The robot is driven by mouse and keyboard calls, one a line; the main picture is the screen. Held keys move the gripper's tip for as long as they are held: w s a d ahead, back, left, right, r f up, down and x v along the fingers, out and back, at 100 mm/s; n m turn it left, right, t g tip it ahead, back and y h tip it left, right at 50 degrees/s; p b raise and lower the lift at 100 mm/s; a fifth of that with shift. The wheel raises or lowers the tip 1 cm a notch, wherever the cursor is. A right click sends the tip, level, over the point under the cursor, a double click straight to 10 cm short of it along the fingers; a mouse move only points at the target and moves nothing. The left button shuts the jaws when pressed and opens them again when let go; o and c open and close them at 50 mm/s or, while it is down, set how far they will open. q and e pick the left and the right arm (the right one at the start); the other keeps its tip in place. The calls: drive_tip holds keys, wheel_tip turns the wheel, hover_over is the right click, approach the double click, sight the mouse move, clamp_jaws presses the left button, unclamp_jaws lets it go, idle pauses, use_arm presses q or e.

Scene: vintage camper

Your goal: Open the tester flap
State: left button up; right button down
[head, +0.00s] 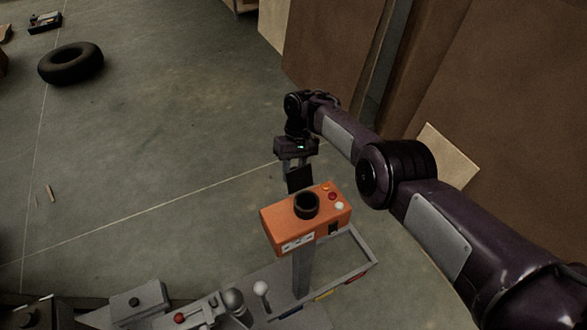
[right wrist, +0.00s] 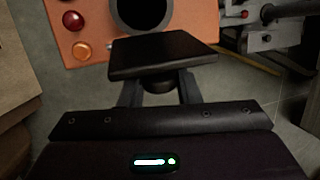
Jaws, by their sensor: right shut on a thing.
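The tester is an orange box (head: 280,226) on a grey post, with a round black opening (head: 306,205) on top. Its black flap (head: 299,179) stands tilted up at the box's far edge, clear of the opening, which shows uncovered. My right gripper (head: 297,166) is behind the flap. In the right wrist view the flap (right wrist: 162,52) is a dark plate beside the opening (right wrist: 142,10), and the right gripper (right wrist: 160,88) is shut on a dark round part at its near side. The fingers partly hide that part. My left gripper is not in view.
The box top has a red button (head: 332,196), a white button (head: 339,206) and a small orange one. Levers with white and red knobs stand in front. Brown panels (head: 490,90) are at right; open floor lies left.

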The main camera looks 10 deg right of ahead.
drive_tip(key=shift+s+f, duration=0.1)
drive_tip(key=c, duration=1.1)
unclamp_jaws()
drive_tip(key=shift+v, duration=3.95)
drive_tip(key=shift+f, duration=0.1)
